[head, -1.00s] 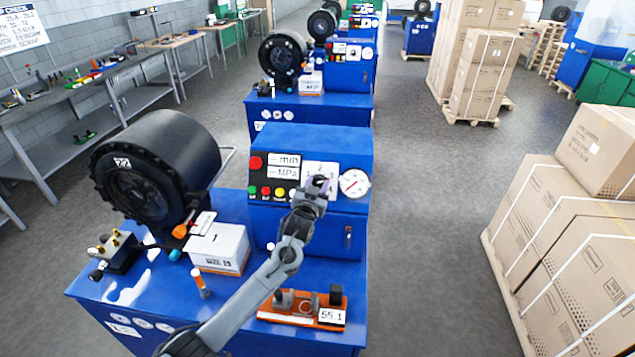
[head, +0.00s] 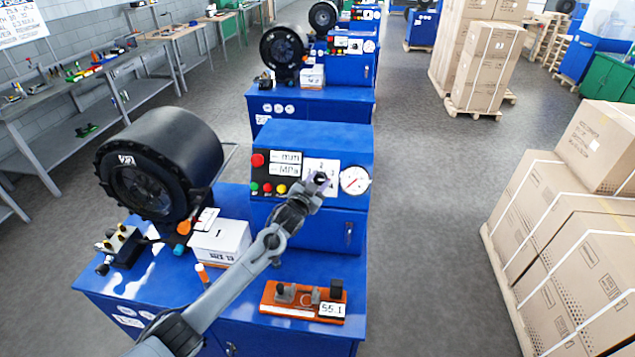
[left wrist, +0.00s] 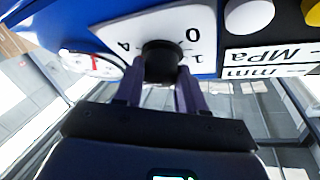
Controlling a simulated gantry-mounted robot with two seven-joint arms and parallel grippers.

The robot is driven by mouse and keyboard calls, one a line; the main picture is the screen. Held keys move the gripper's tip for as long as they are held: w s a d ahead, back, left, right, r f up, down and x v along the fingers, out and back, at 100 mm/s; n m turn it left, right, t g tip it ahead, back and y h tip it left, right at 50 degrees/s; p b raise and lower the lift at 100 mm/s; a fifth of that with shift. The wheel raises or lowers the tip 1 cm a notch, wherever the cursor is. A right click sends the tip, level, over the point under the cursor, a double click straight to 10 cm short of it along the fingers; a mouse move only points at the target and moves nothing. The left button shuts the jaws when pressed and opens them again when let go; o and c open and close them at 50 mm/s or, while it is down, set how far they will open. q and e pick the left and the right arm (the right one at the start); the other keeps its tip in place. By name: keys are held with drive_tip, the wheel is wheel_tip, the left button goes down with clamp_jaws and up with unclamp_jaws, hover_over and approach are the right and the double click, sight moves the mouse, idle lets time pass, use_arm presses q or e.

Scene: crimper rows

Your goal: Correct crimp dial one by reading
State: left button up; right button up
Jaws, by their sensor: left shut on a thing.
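The crimp dial is a black knob (left wrist: 162,60) on a white plate (left wrist: 198,22) on the blue control box (head: 310,140). In the left wrist view the plate appears upside down, with 0, 1 and 4 legible around the knob. My left gripper (head: 321,181) is at the dial, its two fingers shut on the knob from both sides, as the left wrist view (left wrist: 160,82) shows. The gripper and knob hide part of the plate, and the knob's pointer is not legible. An orange gauge stand (head: 291,306) with a card reading 55.1 (head: 332,310) lies on the bench below. My right gripper is not in view.
Beside the dial are a round gauge (head: 354,180), coloured buttons and mm and MPa displays. A black crimper head (head: 160,165) and a white box (head: 219,241) stand to the left. More crimpers stand behind; cartons (head: 575,245) are at right, with free floor between.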

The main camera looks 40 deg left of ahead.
use_arm(q)
drive_tip(key=o, duration=1.1)
drive_tip(key=shift+c, duration=0.2)
drive_tip(key=shift+s, duration=0.1)
drive_tip(key=b+v, duration=0.1)
drive_tip(key=v, duration=0.9)
drive_tip(key=shift+s, duration=0.3)
drive_tip(key=shift+d+f, duration=0.15)
